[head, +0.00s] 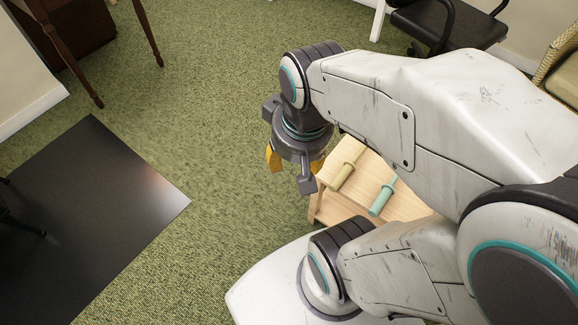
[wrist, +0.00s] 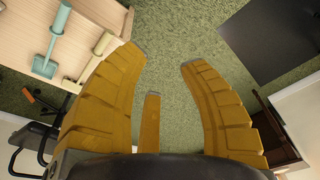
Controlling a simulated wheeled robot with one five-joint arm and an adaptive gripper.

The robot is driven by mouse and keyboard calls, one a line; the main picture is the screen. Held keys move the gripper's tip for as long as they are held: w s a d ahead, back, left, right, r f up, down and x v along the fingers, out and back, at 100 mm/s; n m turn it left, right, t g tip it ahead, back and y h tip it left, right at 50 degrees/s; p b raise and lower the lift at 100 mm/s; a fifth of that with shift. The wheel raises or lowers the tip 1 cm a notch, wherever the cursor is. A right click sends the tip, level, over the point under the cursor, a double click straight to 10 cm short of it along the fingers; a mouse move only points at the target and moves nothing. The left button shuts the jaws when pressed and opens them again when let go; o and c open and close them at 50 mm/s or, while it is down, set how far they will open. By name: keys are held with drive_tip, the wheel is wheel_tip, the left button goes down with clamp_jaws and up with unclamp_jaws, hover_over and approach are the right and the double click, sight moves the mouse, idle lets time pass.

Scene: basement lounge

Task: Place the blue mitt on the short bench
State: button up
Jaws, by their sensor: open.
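No blue mitt shows in either view. A low light-wood piece of furniture (head: 330,207) stands beside my base in the head view; I cannot tell whether it is the short bench. Its top also shows at the upper left of the wrist view (wrist: 88,28). My gripper (head: 295,166) hangs above the green carpet, just left of this wooden top. In the wrist view its yellow fingers (wrist: 163,58) are spread apart, with only carpet between them. It is open and empty. My arm hides part of the wooden top.
A yellow-green tool (head: 345,175) and a teal tool (head: 382,197) lie on the wooden top. A black mat (head: 90,215) lies at left. A dark wooden table leg (head: 150,30) and a black chair (head: 450,22) stand farther back. Open carpet lies between.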

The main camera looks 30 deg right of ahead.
drive_tip(key=shift+s+a+r+n, duration=0.1)
drive_tip(key=shift+s+a+n, duration=0.65)
drive_tip(key=shift+a+n, duration=0.3)
drive_tip(key=shift+d+r, duration=0.1)
drive_tip(key=shift+d, duration=0.05)
